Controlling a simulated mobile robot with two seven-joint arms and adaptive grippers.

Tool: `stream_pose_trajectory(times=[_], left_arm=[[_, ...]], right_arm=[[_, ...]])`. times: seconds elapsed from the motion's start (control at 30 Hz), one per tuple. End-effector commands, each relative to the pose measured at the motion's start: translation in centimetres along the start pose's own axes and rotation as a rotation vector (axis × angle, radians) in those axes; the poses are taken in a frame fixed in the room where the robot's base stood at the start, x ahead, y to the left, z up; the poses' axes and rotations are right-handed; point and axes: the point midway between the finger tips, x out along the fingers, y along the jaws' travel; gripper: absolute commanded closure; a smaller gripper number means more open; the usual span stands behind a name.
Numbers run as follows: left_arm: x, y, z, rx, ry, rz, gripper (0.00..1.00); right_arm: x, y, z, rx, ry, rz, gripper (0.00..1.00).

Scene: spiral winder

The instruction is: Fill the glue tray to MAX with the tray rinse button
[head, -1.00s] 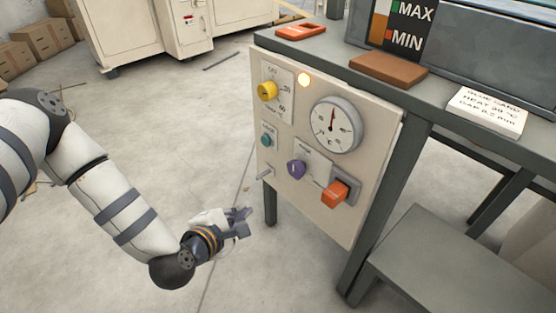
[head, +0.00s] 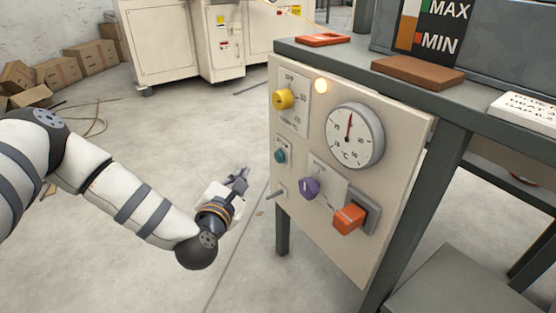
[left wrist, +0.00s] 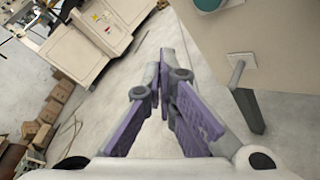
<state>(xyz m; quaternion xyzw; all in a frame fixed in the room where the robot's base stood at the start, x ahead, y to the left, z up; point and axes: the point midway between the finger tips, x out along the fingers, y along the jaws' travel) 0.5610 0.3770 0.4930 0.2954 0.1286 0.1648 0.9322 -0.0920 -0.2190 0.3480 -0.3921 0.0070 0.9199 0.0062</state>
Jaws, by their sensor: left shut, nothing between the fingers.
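The control panel (head: 345,215) has a teal round button (head: 280,156) on its left side, under a small label I cannot read clearly. The button also shows at the top edge of the left wrist view (left wrist: 208,4). The level gauge (head: 428,28), marked MAX and MIN, stands on the bench top with its upper part cut off by the picture. An orange-brown column shows at its left. My left gripper (head: 243,173) is shut and empty, to the left of the panel and a little below the button, apart from it. Its purple finger pads (left wrist: 166,60) meet in the left wrist view. My right gripper is not in view.
Close by on the panel are a yellow knob (head: 284,99), a lit lamp (head: 321,86), a temperature dial (head: 354,136), a purple knob (head: 309,188), an orange switch (head: 349,218) and a small grey lever (head: 277,192).

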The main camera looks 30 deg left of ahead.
Motion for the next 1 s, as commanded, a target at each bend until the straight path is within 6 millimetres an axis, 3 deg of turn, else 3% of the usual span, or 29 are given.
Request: stream_pose_trajectory(times=[0.4,1.0], left_arm=[[4.0,-3.0,2.6,0.001,0.000,-0.001,1.00],[4.5,-3.3,3.2,0.001,0.001,-0.001,1.00]], right_arm=[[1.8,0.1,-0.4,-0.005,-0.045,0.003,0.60],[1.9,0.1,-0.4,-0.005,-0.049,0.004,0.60]])
